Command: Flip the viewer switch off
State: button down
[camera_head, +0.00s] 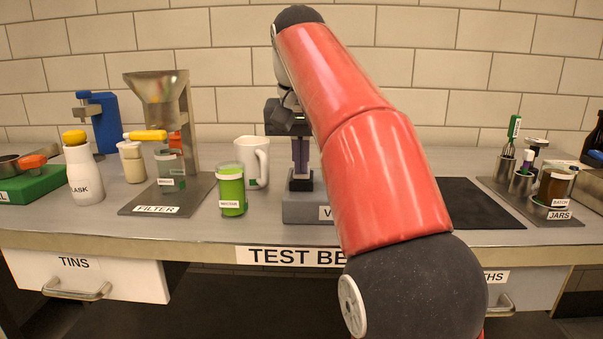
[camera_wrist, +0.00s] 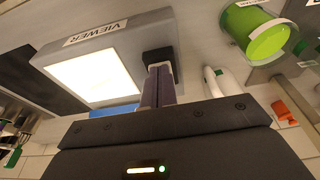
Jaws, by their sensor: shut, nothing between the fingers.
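The viewer (camera_head: 292,214) is a low grey box on the bench, partly hidden behind my arm in the head view. In the wrist view the viewer (camera_wrist: 140,33) shows its name label and a bright, lit white panel (camera_wrist: 95,77). A small black block at the panel's edge, seemingly the switch (camera_wrist: 158,55), sits right at my fingertips. My gripper (camera_head: 300,172) points down over it, fingers together and empty. In the wrist view my gripper (camera_wrist: 160,72) overlaps the block's edge. Whether they touch, and which way the switch is tipped, I cannot tell.
A white mug (camera_head: 252,158) and a green jar (camera_head: 231,188) stand close left of the viewer. The filter stand (camera_head: 193,195) is further left. A dark mat (camera_head: 480,205) lies right of my arm, with the jars tray (camera_head: 540,212) beyond it.

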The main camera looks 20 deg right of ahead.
aim_at(301, 181)
jog(key=p+v, duration=0.2)
jog(key=shift+w+d+r, duration=0.1)
jog(key=shift+w+r, duration=0.15)
jog(key=shift+r, duration=0.25)
notch_tip(301, 181, up, 2)
jog(key=shift+w+r, duration=0.1)
jog(key=shift+r, duration=0.4)
jog(key=shift+f, duration=0.1)
